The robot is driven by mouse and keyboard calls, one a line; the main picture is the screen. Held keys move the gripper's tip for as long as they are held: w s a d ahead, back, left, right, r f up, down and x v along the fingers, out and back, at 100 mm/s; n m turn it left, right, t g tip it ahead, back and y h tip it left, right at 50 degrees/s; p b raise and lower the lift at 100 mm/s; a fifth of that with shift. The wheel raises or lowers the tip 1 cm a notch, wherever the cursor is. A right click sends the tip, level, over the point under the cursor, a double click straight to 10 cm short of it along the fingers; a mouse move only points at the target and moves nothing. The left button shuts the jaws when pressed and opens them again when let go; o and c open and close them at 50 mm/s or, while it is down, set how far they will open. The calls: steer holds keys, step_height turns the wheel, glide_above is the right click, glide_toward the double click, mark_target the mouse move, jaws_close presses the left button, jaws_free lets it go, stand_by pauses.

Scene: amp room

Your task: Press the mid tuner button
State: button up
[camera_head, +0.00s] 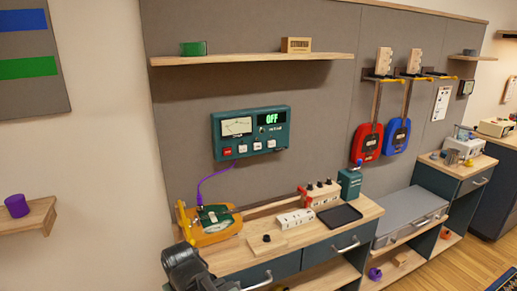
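A teal tuner panel (251,133) hangs on the grey wall board above the workbench. It has a white needle meter (237,127) and a green display (271,118) reading OFF.
A shelf (250,59) runs above the panel. Below, the workbench (310,231) holds an orange and green device (212,221) with a purple cable up to the panel, a knobbed box (320,193) and a black tray (339,216). Red and blue guitars (396,137) hang right. The space before the panel is clear.

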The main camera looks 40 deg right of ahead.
jaws_close()
stand_by(1.4)
